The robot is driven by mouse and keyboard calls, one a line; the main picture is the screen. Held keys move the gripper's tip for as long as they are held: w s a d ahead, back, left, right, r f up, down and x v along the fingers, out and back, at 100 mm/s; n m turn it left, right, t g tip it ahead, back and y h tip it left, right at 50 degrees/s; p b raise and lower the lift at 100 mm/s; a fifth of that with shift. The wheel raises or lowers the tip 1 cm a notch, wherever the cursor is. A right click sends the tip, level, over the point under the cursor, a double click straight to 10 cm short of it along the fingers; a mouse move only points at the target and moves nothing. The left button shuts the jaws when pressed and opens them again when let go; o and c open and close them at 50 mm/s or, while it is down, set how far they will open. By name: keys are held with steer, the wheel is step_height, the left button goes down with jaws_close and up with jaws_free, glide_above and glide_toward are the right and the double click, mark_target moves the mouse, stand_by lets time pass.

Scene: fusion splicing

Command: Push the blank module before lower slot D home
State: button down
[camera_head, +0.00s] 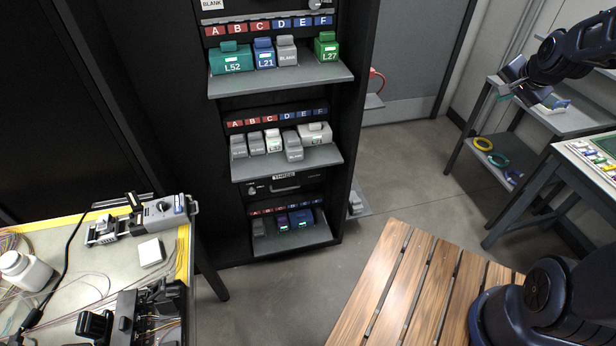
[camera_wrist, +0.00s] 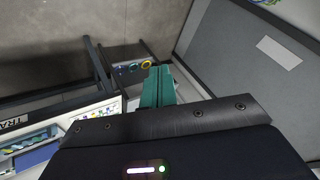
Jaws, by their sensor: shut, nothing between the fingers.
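A grey blank module (camera_head: 293,147) sits on the middle shelf (camera_head: 300,164) of the dark rack, below label D of the red and blue A–F strip. It stands farther forward than its neighbours, towards the shelf's front edge. My gripper (camera_head: 505,96) is far off at the upper right of the head view, over the grey side table and well apart from the rack. Its teal fingers show together in the wrist view (camera_wrist: 157,86), shut and empty. The rack and the blank module do not show in the wrist view.
Beside the module are other grey blanks (camera_head: 255,144), a white-labelled module (camera_head: 273,141) and a wider grey module (camera_head: 315,134). An upper shelf (camera_head: 285,83) overhangs them. A slatted wooden table (camera_head: 410,290) and a cluttered bench (camera_head: 120,265) stand in front; floor (camera_head: 400,180) is open between rack and side table.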

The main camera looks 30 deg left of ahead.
steer(key=w+a+f+m+y, duration=0.2)
steer(key=a+f, duration=0.2)
steer(key=a, duration=0.5)
steer(key=w+a+f+m+y, duration=0.15)
steer(key=a+f, duration=0.25)
steer(key=a, duration=0.5)
steer(key=m+t+y, duration=0.3)
steer(key=m, duration=1.6)
glide_toward(294, 147)
steer(key=s+d+f, duration=0.2)
steer(key=s+d, duration=0.3)
steer(key=d, duration=0.1)
steer(key=shift+w+a+r+x, duration=0.1)
steer(key=shift+a+r+x, duration=0.35)
steer(key=shift+x, duration=2.7)
steer(key=shift+w+a+r+x, duration=0.1)
steer(key=shift+r+x, duration=0.6)
steer(key=shift+x, duration=2.4)
steer(key=shift+w+a+r+x, duration=0.15)
steer(key=shift+r+x, duration=0.45)
steer(key=shift+x, duration=2.55)
steer(key=shift+s+d, duration=2.85)
steer(key=shift+s, duration=0.15)
